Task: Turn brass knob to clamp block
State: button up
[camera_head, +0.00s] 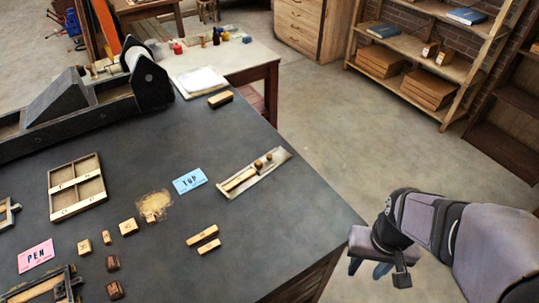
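A shallow light metal tray (279,161) lies on the dark table, right of the blue card. In it are a long wooden strip (240,179) and two small round brownish-gold pieces (258,164), which look like knobs; which is the brass knob I cannot tell. Several small wooden blocks (128,227) lie loose at the front left, and two longer wooden bars (208,246) lie at the front middle. My gripper (369,269) is off the table's right edge, far from the tray. Its two dark fingers look apart, with nothing between them.
A dark press (147,83) stands at the back left. A compartmented wooden box (78,203), blue card (190,181), pink card (36,256) and a sawdust-like patch (153,205) are on the table. Another wooden piece (220,99) lies near the back edge. The right front tabletop is clear.

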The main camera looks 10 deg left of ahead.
jog(key=w+a+r+t+b, duration=0.1)
jog(key=w+a, duration=0.3)
jog(key=w, duration=0.6)
jog(key=n+t+b, duration=0.2)
jog(key=t+b, duration=0.2)
send_near(270, 156)
jog(key=shift+y, duration=0.4)
jog(key=shift+d+p+x, duration=0.15)
jog(key=shift+p+x, duration=0.5)
jog(key=shift+x, duration=1.25)
jog(key=shift+d+p+x, duration=0.1)
jog(key=shift+p+x, duration=0.55)
jog(key=shift+x, duration=1.25)
jog(key=shift+c, duration=0.2)
jog(key=shift+g, duration=0.3)
grip_shut()
